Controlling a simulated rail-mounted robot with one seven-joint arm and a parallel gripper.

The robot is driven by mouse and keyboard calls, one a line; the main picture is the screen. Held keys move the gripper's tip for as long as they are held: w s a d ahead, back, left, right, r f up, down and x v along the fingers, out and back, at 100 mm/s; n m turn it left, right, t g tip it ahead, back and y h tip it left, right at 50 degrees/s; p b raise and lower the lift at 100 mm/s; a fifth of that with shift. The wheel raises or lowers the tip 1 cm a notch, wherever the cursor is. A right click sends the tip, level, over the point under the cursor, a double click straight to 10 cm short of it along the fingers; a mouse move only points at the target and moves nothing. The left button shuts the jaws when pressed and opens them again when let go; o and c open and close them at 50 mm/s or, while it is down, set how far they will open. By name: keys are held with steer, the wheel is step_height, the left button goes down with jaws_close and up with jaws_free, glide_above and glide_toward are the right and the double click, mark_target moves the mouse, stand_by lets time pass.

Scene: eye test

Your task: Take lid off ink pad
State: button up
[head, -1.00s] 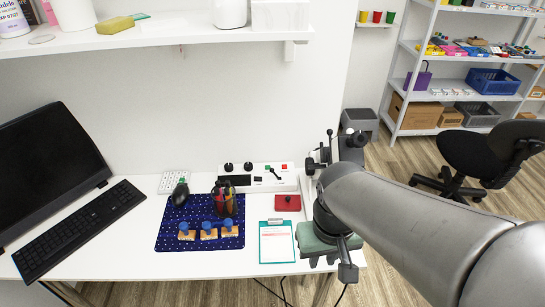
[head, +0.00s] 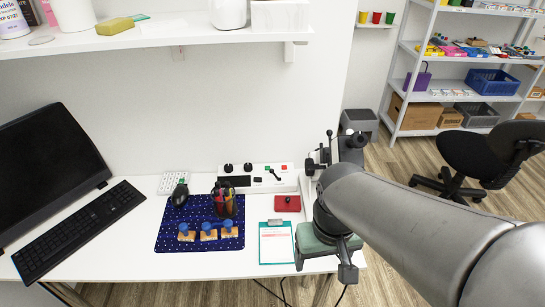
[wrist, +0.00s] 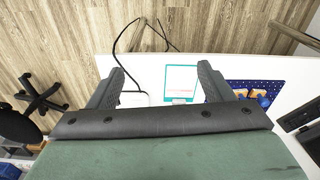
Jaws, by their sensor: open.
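The ink pad (head: 293,207) is a small red box with a dark knob on top, on the white desk in the head view. Its lid appears to be on. My gripper (head: 325,265) is at the desk's front right, in front of the ink pad and to its right, apart from it. In the wrist view my gripper (wrist: 161,69) has its two dark fingers spread, with nothing held between them. I cannot make out the ink pad in the wrist view; the gripper body fills the lower part.
A teal clipboard (head: 276,246) lies left of my gripper. A blue mat (head: 171,243) holds wooden stamps (head: 208,234) and a pen cup (head: 224,205). A control box (head: 256,179) stands behind the ink pad. A shelf (head: 150,37) hangs above the desk.

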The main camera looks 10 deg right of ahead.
steer(key=m+b, duration=1.1)
steer(key=m, duration=1.1)
glide_above(288, 198)
step_height(288, 198, down, 6)
steer(key=shift+g, duration=0.3)
steer(key=f, duration=1.1)
steer(key=shift+d, duration=0.2)
steer(key=shift+w+a+f, duration=0.1)
steer(key=shift+a+f, duration=0.05)
steer(key=shift+f, duration=2.9)
steer(key=shift+c, duration=0.3)
steer(key=c, duration=0.7)
